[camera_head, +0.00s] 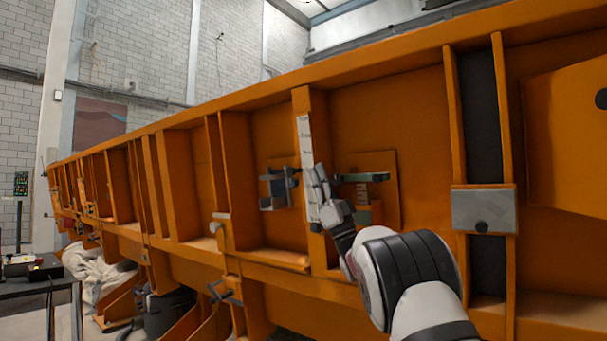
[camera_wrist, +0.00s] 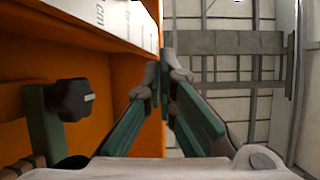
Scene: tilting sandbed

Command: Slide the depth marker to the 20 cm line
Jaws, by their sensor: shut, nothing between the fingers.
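A white scale strip (camera_head: 305,138) runs down an upright orange rib on the sandbed's side. It also shows in the wrist view (camera_wrist: 115,18), partly cut off, with "cm" print. A grey-green crosspiece (camera_head: 362,178) sits at the rib, partly behind my gripper; it looks like the depth marker. The wrist view shows a green bracket with a black knob (camera_wrist: 75,98) at the left. My gripper (camera_head: 318,172) is in front of the rib, just below the visible print. In the wrist view its fingertips (camera_wrist: 165,80) meet, empty, right of the knob. The marker's reading cannot be made out.
The long orange sandbed wall (camera_head: 180,185) has several ribs and recesses. A grey plate with a black knob (camera_head: 484,210) sits on a dark vertical strip at the right. A dark table (camera_head: 40,285) and white sacks (camera_head: 98,272) stand at the lower left.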

